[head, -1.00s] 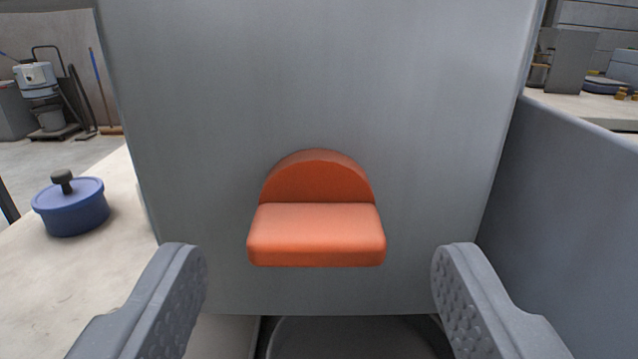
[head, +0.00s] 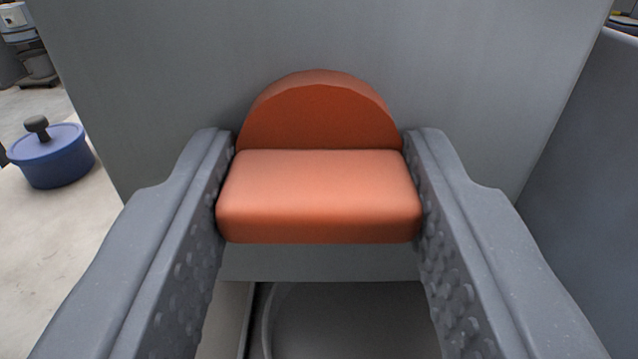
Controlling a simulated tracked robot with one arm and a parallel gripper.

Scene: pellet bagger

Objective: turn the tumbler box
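The tumbler box (head: 480,70) shows as a large grey flat face filling most of the head view. An orange handle (head: 318,195) sticks out from it, with a flat block in front and a half-round plate behind. My gripper (head: 319,150) has one finger on each side of the handle block. Both studded pads meet its side edges, and no clear gap shows on either side. The fingertips reach back to about the half-round plate. The contact faces themselves are hidden.
A blue lidded pot (head: 52,160) stands on a pale surface at the left. A grey wall (head: 585,190) runs close along the right. Below the box's lower edge is a dark grey rounded form (head: 345,320).

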